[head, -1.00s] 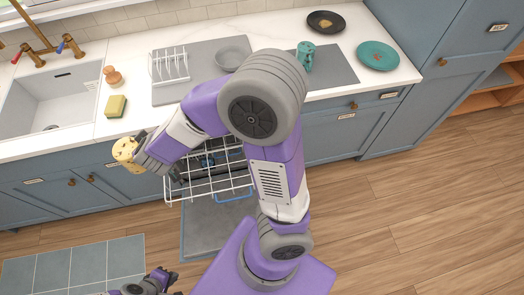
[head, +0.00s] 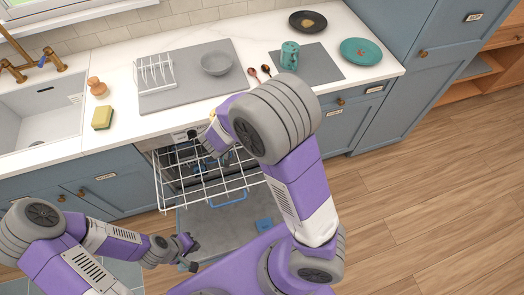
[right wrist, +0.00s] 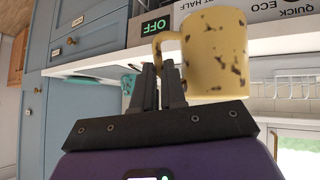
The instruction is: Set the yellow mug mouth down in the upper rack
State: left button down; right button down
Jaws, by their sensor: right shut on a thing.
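The upper rack (head: 208,191) is a white wire basket with a blue front handle, pulled out below the counter. My right gripper (head: 214,140) is over the rack's back part, partly covered by its own arm. In the right wrist view (right wrist: 158,72) its fingers are shut at the handle of the yellow mug (right wrist: 214,55), which has dark brown spots. That view is upside down against the room, and I cannot tell which way the mug's mouth faces. The mug is almost wholly hidden in the head view. My left gripper (head: 194,252) is open and empty, low in front of the rack.
The open dishwasher door (head: 215,225) lies under the rack. The counter edge and control panel are close behind the mug. A bowl (head: 216,63), teal mug (head: 289,55), plates and sponge (head: 102,117) stand on the counter. The rack's front part looks empty.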

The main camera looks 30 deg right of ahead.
jog(key=s+d+f+m+g+h+b, duration=0.1)
jog(key=f+m+g+b, duration=0.1)
jog(key=f, duration=0.7)
jog(key=s+d+f+m+g+b, duration=0.1)
jog(key=d+f+m+g+b, duration=0.1)
jog(key=f+m+b, duration=0.3)
jog(key=s+d+f+m+g+h+b, duration=0.1)
jog(key=d+f+m+g+b, duration=0.1)
jog(key=f, duration=1)
jog(key=shift+s+d+f+m+g+h+b, duration=0.1)
jog(key=shift+s+f+m+g+h+b, duration=0.2)
jog(key=shift+m+g, duration=0.35)
jog(key=shift+s+d+f+m+g+b, duration=0.1)
jog(key=shift+m+g+b, duration=0.3)
jog(key=shift+m+g, duration=0.2)
jog(key=shift+r, duration=0.1)
jog(key=c, duration=1.1)
grip_release()
